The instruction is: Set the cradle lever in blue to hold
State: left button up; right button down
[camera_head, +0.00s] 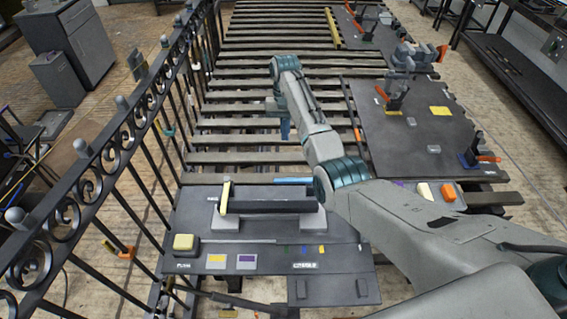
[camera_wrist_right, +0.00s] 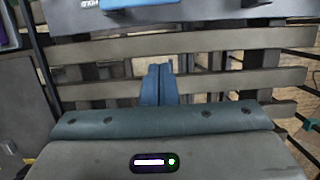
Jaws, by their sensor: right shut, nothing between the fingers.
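The grey cradle (camera_head: 272,206) sits on the dark near board, with a dark bar across it. A yellow upright lever (camera_head: 225,197) stands at its left end. A flat blue strip (camera_head: 292,181) lies along its far side, partly hidden by my right arm; I cannot tell whether it is the blue lever. In the right wrist view, a light lettered label (camera_wrist_right: 112,4) and a blue patch (camera_wrist_right: 88,4) show at the top edge. My right gripper (camera_head: 285,130) is shut and empty over the slats, beyond the cradle; its blue fingers (camera_wrist_right: 158,85) also show in the wrist view. My left gripper is out of view.
A black railing (camera_head: 110,150) with scrolls runs along the left. A yellow button (camera_head: 186,244) and yellow and purple squares (camera_head: 246,262) are on the near board. Another dark board (camera_head: 410,135) with clamps lies right of my arm. The slats (camera_head: 250,100) beyond the cradle are mostly bare.

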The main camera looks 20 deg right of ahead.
aim_at(294, 181)
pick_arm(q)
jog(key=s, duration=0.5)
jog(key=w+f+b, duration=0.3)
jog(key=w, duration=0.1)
pick_arm(e)
jog(key=s+f+p, duration=0.1)
jog(key=s+f, duration=0.1)
jog(key=f, duration=0.1)
jog(key=s+a+f+p, duration=0.1)
jog(key=s+f+p, duration=0.1)
jog(key=f, duration=0.1)
jog(key=s+f+p, duration=0.2)
jog(key=f, duration=0.1)
jog(key=shift+s+a+f, duration=0.15)
jog(key=shift+s+a, duration=0.15)
jog(key=shift+a, duration=0.05)
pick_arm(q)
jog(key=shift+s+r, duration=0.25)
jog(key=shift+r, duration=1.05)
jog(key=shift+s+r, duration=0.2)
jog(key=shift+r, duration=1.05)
pick_arm(e)
jog(key=shift+w+f, duration=0.1)
jog(key=shift+f, duration=0.05)
